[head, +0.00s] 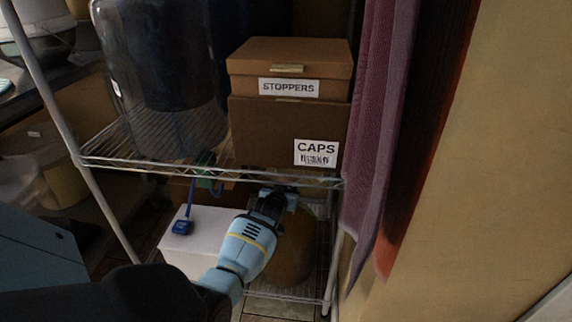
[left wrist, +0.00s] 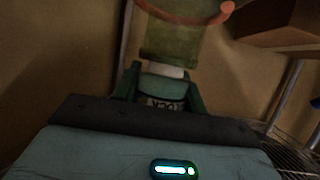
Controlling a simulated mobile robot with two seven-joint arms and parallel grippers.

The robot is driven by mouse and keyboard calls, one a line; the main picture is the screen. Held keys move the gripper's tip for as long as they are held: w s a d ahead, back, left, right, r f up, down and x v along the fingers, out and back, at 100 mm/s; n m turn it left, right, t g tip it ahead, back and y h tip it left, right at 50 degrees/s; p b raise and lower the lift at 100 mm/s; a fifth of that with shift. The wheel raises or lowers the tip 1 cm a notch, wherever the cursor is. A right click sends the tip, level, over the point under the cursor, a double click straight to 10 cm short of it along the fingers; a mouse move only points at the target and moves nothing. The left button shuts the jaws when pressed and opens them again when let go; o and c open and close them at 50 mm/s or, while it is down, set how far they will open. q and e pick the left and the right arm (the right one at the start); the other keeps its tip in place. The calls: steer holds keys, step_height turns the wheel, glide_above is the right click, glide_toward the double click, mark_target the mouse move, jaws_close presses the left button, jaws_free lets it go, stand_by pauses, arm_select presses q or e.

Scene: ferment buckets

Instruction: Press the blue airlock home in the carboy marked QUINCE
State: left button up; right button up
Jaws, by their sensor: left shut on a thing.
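My left gripper (head: 274,203) reaches in under the wire shelf, above the shoulder of a brown, rounded carboy (head: 292,258). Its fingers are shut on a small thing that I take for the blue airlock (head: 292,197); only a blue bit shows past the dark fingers. In the left wrist view, a translucent greenish body (left wrist: 170,38) stands beyond the fingers (left wrist: 163,90), with a white part below it. The carboy's mouth is hidden behind my gripper and the shelf edge. No QUINCE marking is readable. My right gripper is not in view.
The wire shelf (head: 250,176) lies just above my gripper, carrying a dark carboy (head: 165,90) and boxes marked STOPPERS (head: 290,62) and CAPS (head: 265,130). A white box (head: 205,240) and blue long-stemmed tool (head: 183,226) are left. A purple curtain (head: 378,120) hangs right.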

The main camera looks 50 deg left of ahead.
arm_select(q)
steer(key=shift+f, duration=0.1)
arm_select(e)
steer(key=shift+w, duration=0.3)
arm_select(q)
steer(key=shift+f, duration=0.15)
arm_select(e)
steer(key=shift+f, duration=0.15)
arm_select(q)
steer(key=shift+f, duration=0.15)
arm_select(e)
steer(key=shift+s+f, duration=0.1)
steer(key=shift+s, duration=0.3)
arm_select(q)
steer(key=shift+f, duration=0.1)
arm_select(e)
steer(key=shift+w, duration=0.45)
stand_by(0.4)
arm_select(q)
steer(key=shift+f+b, duration=0.15)
steer(key=shift+b, duration=0.2)
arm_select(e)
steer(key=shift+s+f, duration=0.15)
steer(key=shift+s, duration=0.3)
arm_select(q)
steer(key=shift+s+f, duration=0.1)
steer(key=shift+f, duration=0.05)
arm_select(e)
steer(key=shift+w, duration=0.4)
